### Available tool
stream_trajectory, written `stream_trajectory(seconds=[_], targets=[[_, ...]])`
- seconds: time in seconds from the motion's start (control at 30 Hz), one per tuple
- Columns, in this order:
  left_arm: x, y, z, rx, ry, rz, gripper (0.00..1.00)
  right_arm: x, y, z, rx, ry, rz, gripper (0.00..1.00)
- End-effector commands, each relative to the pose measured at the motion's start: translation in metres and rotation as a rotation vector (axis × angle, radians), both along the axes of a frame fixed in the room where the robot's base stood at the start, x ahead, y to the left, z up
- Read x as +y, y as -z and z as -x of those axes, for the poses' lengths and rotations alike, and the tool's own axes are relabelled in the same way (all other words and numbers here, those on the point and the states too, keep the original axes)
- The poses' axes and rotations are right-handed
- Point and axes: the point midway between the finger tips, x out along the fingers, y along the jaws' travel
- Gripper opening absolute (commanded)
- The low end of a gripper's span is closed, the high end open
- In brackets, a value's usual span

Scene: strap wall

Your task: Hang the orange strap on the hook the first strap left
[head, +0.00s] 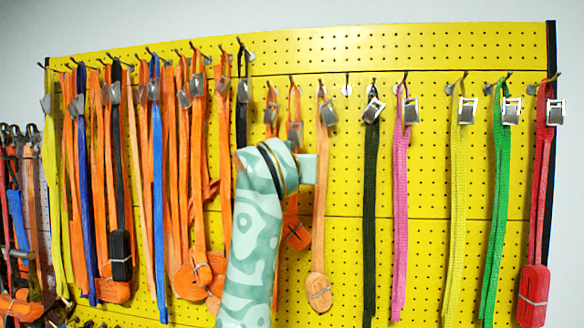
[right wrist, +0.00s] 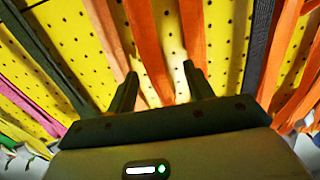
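Several orange straps hang on the yellow pegboard (head: 430,150); which one the task means I cannot tell. One orange strap (head: 320,200) with a metal buckle hangs right of my arm, its lower end bundled. Between it and the dark green strap (head: 371,200), a hook (head: 347,88) is bare. My right arm covers part of the orange straps left of this, and its gripper is hidden in the head view. In the right wrist view my right gripper (right wrist: 160,82) is open, fingers pointing up toward an orange strap (right wrist: 147,45); contact is unclear. My left gripper is not in view.
Pink (head: 401,200), yellow (head: 457,200), green (head: 497,200) and red (head: 540,200) straps hang spaced apart on the right. Many orange, blue (head: 158,200) and black straps crowd the left. More straps hang on a separate rack at the far left.

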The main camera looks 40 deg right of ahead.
Motion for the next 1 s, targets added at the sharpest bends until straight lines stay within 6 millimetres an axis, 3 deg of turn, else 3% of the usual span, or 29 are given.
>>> stream_trajectory(seconds=[0.37,0.8,1.0], targets=[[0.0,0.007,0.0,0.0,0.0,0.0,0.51,0.008,0.001,0.006,-0.003,-0.001,0.0,0.51],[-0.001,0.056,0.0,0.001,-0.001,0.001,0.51,0.094,0.002,0.074,-0.002,-0.002,0.001,0.51],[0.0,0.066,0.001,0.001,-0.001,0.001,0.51,0.12,-0.001,0.095,-0.001,0.0,0.0,0.51]])
